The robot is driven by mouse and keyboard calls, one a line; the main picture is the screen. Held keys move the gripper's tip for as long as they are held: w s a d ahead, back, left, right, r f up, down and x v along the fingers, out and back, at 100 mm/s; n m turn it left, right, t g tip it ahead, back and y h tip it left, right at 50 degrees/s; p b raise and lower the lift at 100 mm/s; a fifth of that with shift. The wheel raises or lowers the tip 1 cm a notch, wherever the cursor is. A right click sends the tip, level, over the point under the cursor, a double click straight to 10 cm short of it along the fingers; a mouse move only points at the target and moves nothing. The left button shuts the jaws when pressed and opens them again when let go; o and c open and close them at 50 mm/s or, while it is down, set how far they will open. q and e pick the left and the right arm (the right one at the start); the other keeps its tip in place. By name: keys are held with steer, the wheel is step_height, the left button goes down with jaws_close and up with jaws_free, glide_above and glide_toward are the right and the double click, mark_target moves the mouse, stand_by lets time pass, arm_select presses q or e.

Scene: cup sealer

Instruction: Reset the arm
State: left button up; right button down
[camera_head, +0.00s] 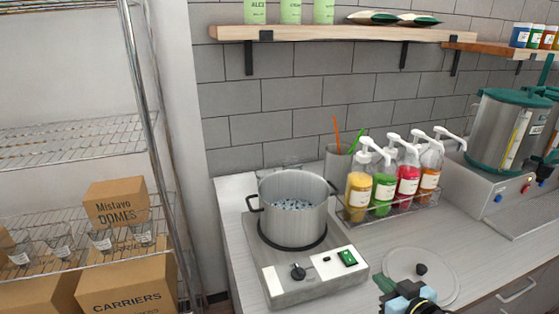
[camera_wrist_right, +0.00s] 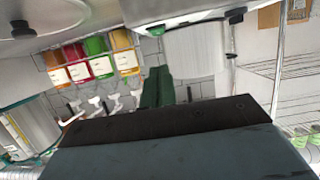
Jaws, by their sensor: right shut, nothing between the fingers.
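My right gripper (camera_head: 408,302) shows at the bottom edge of the head view, right of centre, in front of the round lid and right of the hot plate. It is partly cut off by the frame edge. In the right wrist view, which appears upside down, its dark green fingers (camera_wrist_right: 157,88) are together with nothing between them. It touches no object that I can see. My left gripper is not in view.
A steel pot (camera_head: 293,210) stands on a hot plate (camera_head: 305,272). A lid (camera_head: 420,275) lies on the counter. Several pump bottles (camera_head: 384,190) stand in a rack behind. A wire shelf (camera_head: 75,140) with boxes is at left. Dispensers (camera_head: 510,130) stand at right.

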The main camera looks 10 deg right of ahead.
steer(key=s+a+f+g+h, duration=0.15)
steer(key=s+a+g, duration=0.35)
steer(key=s, duration=0.7)
steer(key=s+a+f+g, duration=0.2)
steer(key=s+a+g, duration=0.3)
steer(key=s, duration=0.6)
step_height(320, 180, down, 34)
steer(key=s+g+b, duration=0.2)
steer(key=s+b, duration=0.1)
steer(key=b, duration=0.6)
steer(key=s+d+f+b, duration=0.1)
steer(key=s+f+b, duration=0.2)
steer(key=s+f, duration=0.5)
steer(key=s+d+f+g+b, duration=0.1)
steer(key=s+f+b, duration=0.3)
steer(key=s+f, duration=0.4)
step_height(320, 180, down, 6)
steer(key=shift+d+f+n, duration=0.1)
steer(key=shift+d+n, duration=0.3)
steer(key=shift+d, duration=0.05)
steer(key=shift+h, duration=0.25)
